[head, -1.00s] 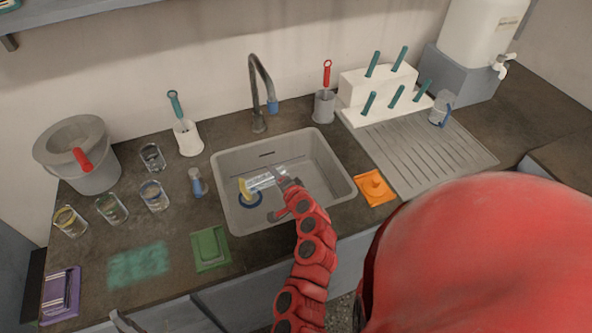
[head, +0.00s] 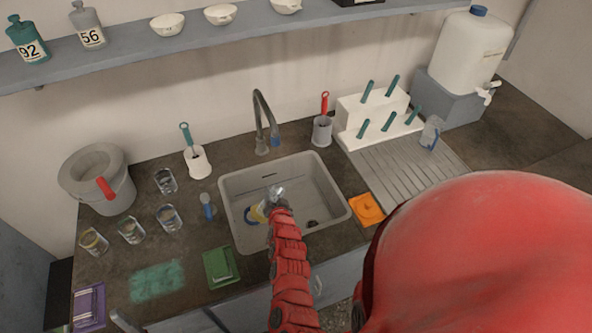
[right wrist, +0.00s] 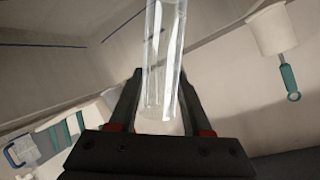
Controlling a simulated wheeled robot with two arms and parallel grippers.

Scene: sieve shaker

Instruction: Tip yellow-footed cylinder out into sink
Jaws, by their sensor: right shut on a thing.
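My right gripper (head: 277,205) is over the sink (head: 331,188), shut on the clear yellow-footed cylinder (head: 268,206). The cylinder is tilted, with its yellow foot toward the lower left and its clear end toward the upper right. In the right wrist view the clear cylinder (right wrist: 163,65) stands between the two fingers (right wrist: 160,115). I cannot tell whether any liquid is left in it. A blue ring (head: 250,215) shows in the sink beside the yellow foot. My left gripper is not in view.
A faucet (head: 262,125) stands behind the sink. An orange pad (head: 366,209) lies to its right, a green pad (head: 220,267) to its front left. Several glass vessels (head: 168,218) stand left. A drainboard with a white peg rack (head: 372,100) is at the right.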

